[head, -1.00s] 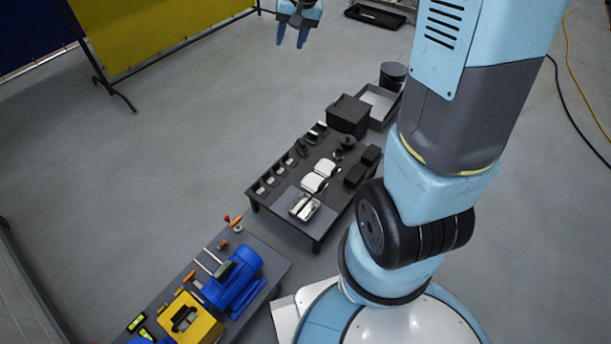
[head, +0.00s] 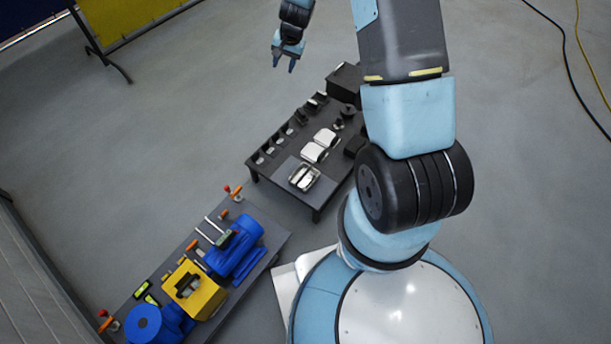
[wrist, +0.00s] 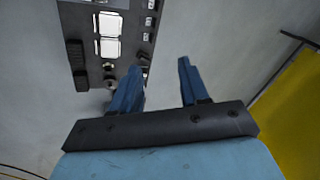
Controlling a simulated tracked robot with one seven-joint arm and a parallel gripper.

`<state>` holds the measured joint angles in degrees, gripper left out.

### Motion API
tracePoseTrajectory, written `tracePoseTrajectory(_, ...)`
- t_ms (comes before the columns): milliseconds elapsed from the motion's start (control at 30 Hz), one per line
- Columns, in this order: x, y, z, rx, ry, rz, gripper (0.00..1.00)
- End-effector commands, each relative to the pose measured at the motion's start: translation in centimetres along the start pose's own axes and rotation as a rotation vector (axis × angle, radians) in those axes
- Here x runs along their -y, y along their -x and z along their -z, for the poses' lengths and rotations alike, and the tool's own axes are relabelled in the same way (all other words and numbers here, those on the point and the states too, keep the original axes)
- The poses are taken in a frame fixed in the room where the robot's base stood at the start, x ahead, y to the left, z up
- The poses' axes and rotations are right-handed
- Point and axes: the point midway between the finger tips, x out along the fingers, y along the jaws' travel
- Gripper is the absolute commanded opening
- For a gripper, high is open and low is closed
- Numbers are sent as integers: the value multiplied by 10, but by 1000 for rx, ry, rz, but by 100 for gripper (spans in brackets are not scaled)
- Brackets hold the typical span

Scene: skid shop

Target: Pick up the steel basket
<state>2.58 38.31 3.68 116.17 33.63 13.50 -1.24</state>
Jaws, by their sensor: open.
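The steel basket (head: 304,177) is a small shiny metal tray with light-coloured contents. It sits on a grey mat at the near end of the dark low table (head: 290,146) in the head view. My gripper (head: 284,66) is open and empty, above the floor beyond the far left side of that table, well apart from the basket. In the wrist view my gripper's two blue fingers (wrist: 160,82) are spread with nothing between them. The dark table (wrist: 119,70) shows there at the top left. I cannot clearly make out the basket in that view.
White boxes (head: 319,146), a black box (head: 345,82) and several small dark parts share the basket's table. A second table holds blue motors (head: 236,249) and a yellow box (head: 192,288). A yellow panel (head: 130,20) stands at the back left. The left floor is open.

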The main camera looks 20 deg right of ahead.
Motion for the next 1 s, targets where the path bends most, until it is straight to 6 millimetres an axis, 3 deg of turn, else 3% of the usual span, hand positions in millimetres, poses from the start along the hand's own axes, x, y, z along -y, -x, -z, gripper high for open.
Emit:
tracePoseTrajectory(100, -11, -40, -1, 13, -40, -18, 45)
tracePoseTrajectory(533, -63, -173, -23, 40, -180, -95, 45)
tracePoseTrajectory(1000, -142, -309, -85, 63, -327, -217, 45)
